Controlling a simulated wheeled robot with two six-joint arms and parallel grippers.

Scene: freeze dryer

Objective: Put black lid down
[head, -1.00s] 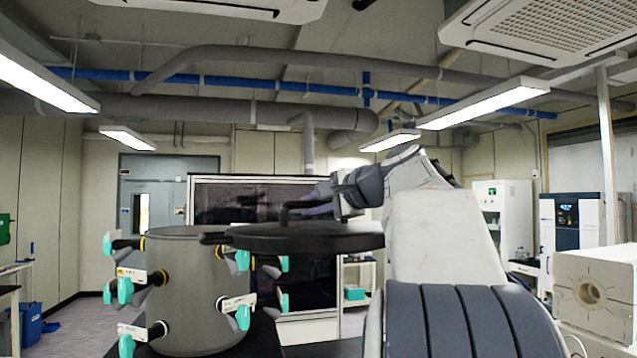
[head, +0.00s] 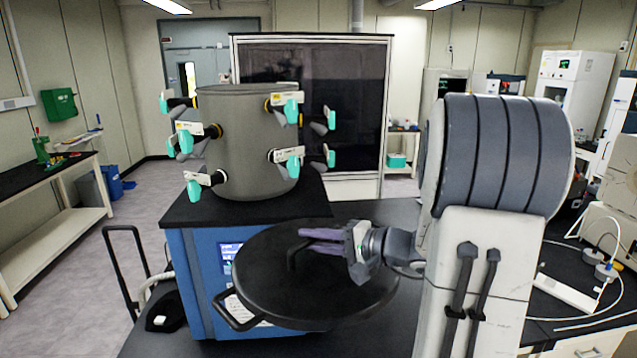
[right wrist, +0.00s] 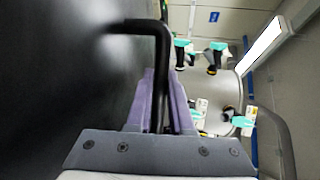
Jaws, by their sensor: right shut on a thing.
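The black lid (head: 330,300) is a large round disc with a bar handle on top and a loop handle at its rim. In the head view it is held in front of the blue freeze dryer (head: 195,262), to the right of the grey chamber. My right gripper (head: 305,240) is shut on the lid's top handle. In the right wrist view the purple fingers (right wrist: 160,95) close around the black handle bar (right wrist: 162,60), and the lid (right wrist: 60,80) fills the left side. I cannot tell whether the lid touches the table. My left gripper is not in view.
The grey cylindrical chamber (head: 247,150) stands on the freeze dryer, with several teal-handled valves sticking out around it. The black table (head: 400,215) has some bare room behind the lid. A white device with cables (head: 570,292) lies on the right.

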